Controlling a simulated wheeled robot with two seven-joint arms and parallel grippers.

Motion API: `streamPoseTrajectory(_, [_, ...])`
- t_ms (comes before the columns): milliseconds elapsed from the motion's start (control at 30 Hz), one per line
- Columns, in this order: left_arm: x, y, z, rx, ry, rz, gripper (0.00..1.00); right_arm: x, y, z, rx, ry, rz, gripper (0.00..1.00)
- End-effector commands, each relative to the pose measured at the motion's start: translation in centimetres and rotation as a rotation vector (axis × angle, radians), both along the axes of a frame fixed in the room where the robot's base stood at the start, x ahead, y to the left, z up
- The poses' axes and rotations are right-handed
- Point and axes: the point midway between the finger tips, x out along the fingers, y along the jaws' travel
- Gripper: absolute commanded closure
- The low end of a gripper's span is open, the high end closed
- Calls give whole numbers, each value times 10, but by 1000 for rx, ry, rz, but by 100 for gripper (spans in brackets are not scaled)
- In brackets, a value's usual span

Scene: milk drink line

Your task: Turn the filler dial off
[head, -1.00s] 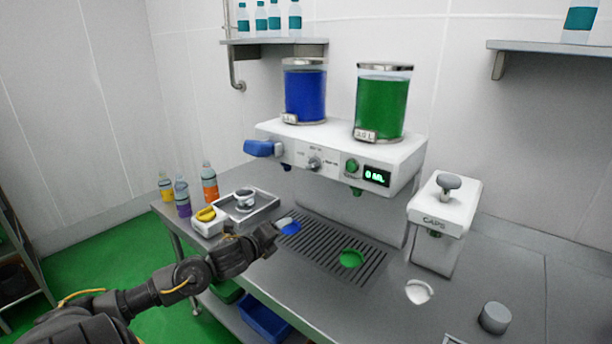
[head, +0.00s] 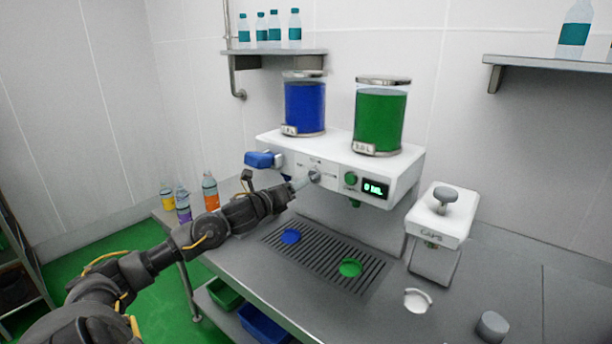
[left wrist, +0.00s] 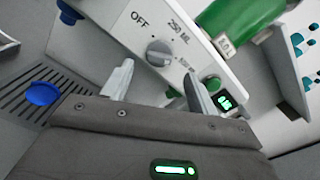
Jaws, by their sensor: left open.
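The grey filler dial (head: 314,174) is on the front panel of the white filler machine (head: 400,168). In the left wrist view the dial (left wrist: 160,53) shows beside the labels OFF and 250 ML, with a third label too small to read. I cannot tell surely which mark it points at. My left gripper (head: 299,183) is open and empty just in front of the dial. In the left wrist view its two fingers (left wrist: 157,73) lie either side below the dial, apart from it. My right gripper is not in view.
A blue lever (head: 263,159) sticks out left of the dial; a green knob (head: 351,178) and lit display (head: 375,189) are right of it. Blue (head: 305,106) and green (head: 380,118) tanks stand on top. The drip grate (head: 320,262) below holds only coloured discs.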

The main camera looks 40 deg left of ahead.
Motion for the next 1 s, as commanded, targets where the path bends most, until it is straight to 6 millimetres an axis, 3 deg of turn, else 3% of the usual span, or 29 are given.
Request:
streamPoseTrajectory(100, [21, 1, 5, -6, -2, 2, 41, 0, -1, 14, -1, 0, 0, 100])
streamPoseTrajectory(333, [50, 1, 3, -3, 0, 1, 41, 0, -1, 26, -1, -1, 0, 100])
streamPoseTrajectory(767, [58, 1, 0, 0, 1, 0, 41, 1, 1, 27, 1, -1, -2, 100])
streamPoseTrajectory(1000, [58, 1, 0, 0, 1, 0, 72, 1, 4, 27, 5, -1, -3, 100])
